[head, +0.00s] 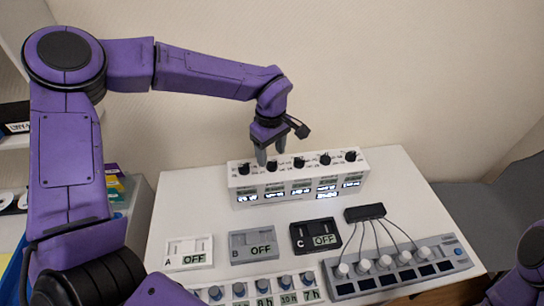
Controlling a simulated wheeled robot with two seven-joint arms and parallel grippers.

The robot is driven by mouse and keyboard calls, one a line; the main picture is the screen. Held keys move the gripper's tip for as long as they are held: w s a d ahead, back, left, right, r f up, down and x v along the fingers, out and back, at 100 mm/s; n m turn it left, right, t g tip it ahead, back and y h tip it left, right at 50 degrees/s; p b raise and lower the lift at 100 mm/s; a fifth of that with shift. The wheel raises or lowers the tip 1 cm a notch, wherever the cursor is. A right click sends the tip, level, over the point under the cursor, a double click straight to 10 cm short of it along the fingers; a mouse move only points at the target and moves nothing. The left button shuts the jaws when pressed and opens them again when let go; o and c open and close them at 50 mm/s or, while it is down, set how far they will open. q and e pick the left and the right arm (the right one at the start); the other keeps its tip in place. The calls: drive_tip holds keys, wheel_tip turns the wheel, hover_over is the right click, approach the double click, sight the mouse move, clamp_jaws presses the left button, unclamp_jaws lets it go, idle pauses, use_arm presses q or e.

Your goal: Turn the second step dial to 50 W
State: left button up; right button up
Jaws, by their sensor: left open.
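A white box (300,181) stands at the back of the table with a row of black dials along its top and small lit displays on its front. The second dial (271,166) from the left is directly below my left gripper (271,157). The left gripper points down and is open, its two fingers close above or beside that dial. I cannot tell whether they touch it. The first dial (243,168) and the third dial (299,162) stand on either side. The display readings are too small to read surely. My right gripper is out of view.
In front of the box are three panels, A (188,254), B (253,244) and C (316,236), with OFF on their screens. A grey strip with white knobs (397,268) and cables, and a row of blue-grey knobs (264,287), lie nearer. The white table (410,190) is bare at back right.

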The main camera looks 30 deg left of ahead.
sight(272, 162)
use_arm(q)
drive_tip(key=f, duration=0.2)
drive_tip(key=w+f, duration=0.1)
drive_tip(key=f, duration=0.1)
drive_tip(key=shift+w+f, duration=0.1)
drive_tip(key=shift+f, duration=0.25)
drive_tip(key=shift+s, duration=0.35)
drive_tip(key=shift+w, duration=0.15)
drive_tip(key=c, duration=1)
drive_tip(key=shift+c, duration=0.2)
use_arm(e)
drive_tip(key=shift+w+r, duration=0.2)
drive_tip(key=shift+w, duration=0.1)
